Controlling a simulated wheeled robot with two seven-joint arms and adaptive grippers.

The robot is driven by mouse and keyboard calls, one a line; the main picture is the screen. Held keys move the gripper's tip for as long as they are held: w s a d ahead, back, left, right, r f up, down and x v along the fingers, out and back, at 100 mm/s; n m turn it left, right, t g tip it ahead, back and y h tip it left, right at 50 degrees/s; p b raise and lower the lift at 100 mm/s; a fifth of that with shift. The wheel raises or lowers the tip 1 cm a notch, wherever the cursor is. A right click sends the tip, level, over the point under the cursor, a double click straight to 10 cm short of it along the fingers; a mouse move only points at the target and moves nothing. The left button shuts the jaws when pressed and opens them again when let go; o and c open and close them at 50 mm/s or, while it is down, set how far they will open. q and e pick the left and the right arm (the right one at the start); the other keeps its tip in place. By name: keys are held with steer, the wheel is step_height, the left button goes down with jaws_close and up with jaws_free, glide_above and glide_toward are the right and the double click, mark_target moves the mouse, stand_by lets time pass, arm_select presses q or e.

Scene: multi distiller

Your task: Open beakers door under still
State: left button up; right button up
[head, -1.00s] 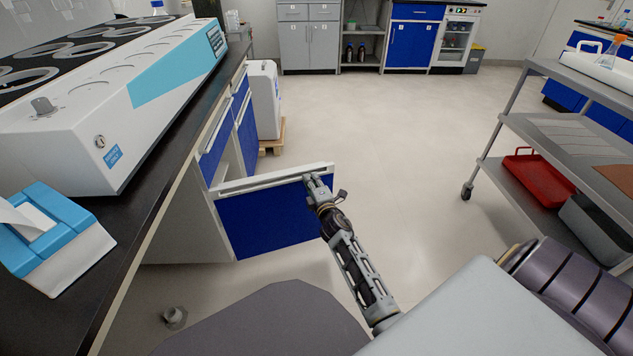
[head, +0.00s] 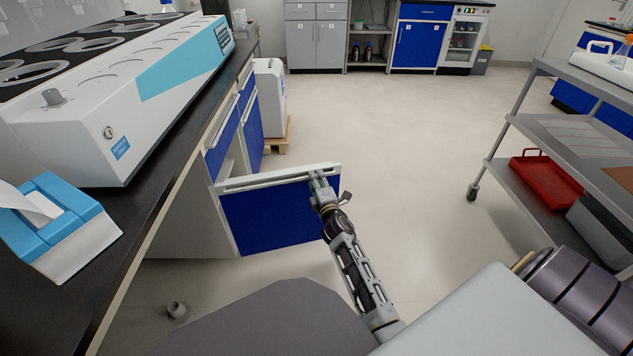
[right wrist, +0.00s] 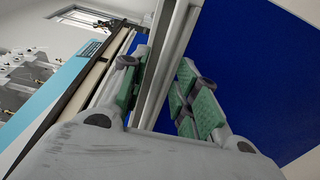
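The blue beakers door (head: 280,218) under the still (head: 120,95) stands swung out from the cabinet front, with its light top rail across its upper edge. My right gripper (head: 320,182) is at this rail, near the door's free end. In the right wrist view, the green-padded fingers (right wrist: 160,88) lie on both sides of the pale rail, which fills the space between them; the blue door face (right wrist: 245,75) shows on the right. Exact pad contact is hard to see. My left gripper is out of view.
The black counter (head: 165,150) runs along the left, with a tissue box (head: 60,225) on it. A white unit on a pallet (head: 270,100) stands beyond the door. A grey trolley (head: 520,175) with a red tray (head: 545,178) is at right. The floor between is clear.

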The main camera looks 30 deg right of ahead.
steer(key=shift+d+r, duration=0.1)
steer(key=shift+r, duration=0.15)
